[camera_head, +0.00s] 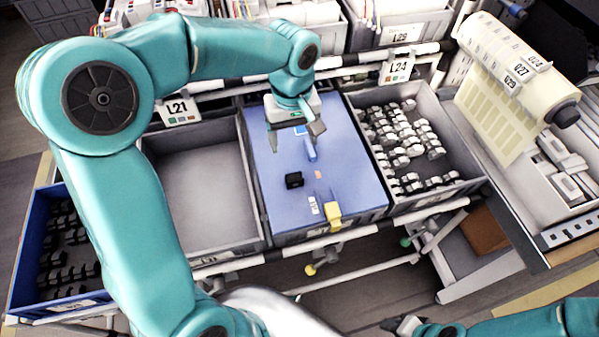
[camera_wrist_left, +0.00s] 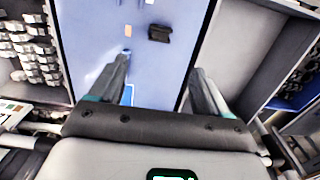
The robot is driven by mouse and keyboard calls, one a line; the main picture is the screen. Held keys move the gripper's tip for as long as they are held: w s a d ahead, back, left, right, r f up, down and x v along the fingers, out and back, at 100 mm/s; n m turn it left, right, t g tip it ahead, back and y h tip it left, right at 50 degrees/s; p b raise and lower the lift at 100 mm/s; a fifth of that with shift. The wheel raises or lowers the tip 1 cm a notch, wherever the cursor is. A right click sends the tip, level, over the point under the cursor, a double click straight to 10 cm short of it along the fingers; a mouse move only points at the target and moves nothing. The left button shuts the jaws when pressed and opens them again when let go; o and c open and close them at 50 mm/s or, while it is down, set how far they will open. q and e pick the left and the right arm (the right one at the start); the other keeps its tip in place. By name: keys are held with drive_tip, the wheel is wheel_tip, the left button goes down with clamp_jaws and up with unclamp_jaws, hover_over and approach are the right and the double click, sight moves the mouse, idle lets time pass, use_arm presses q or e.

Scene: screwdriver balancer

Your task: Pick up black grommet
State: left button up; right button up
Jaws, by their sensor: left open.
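A small black grommet (camera_head: 294,180) lies on the blue work surface (camera_head: 350,190), left of its middle. In the left wrist view the black grommet (camera_wrist_left: 159,33) shows beyond the fingertips, roughly between their lines. My left gripper (camera_head: 294,148) hangs over the back part of the blue surface, open and empty, apart from the grommet. Its two fingers also show spread in the left wrist view (camera_wrist_left: 162,68). My right gripper (camera_head: 405,325) is only partly in view at the bottom edge; its opening cannot be made out.
A yellow block (camera_head: 333,214), a small orange piece (camera_head: 318,174) and a white label (camera_head: 313,205) lie on the blue surface. An empty grey bin (camera_head: 208,195) stands left. A bin of white parts (camera_head: 455,160) stands right. A blue bin (camera_head: 30,225) at far left holds black parts.

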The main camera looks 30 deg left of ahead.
use_arm(q)
hover_over(295, 176)
drive_tip(key=s, duration=0.1)
drive_tip(key=f, duration=0.7)
drive_tip(key=shift+s+a+f, duration=0.1)
drive_tip(key=shift+a+f, duration=0.1)
drive_tip(key=shift+f, duration=0.2)
drive_tip(key=shift+w+f, duration=0.2)
drive_tip(key=shift+f, duration=0.35)
drive_tip(key=shift+w+f, duration=0.2)
drive_tip(key=shift+f, duration=0.6)
drive_tip(key=shift+s+d+f+p, duration=0.1)
drive_tip(key=shift+f+p, duration=0.2)
drive_tip(key=shift+f, duration=0.25)
drive_tip(key=shift+s+d+f+p, duration=0.1)
drive_tip(key=shift+f+p, duration=0.15)
drive_tip(key=shift+f, duration=0.25)
drive_tip(key=shift+w+f, duration=0.2)
drive_tip(key=shift+f, duration=0.4)
drive_tip(key=shift+w+f, duration=0.15)
drive_tip(key=shift+f, duration=0.4)
drive_tip(key=shift+w+f, duration=0.15)
drive_tip(key=shift+f, duration=0.05)
drive_tip(key=shift+s+r, duration=0.15)
drive_tip(key=shift+s, duration=0.15)
drive_tip(key=c, duration=0.5)
drive_tip(key=shift+w, duration=0.2)
drive_tip(key=c, duration=0.5)
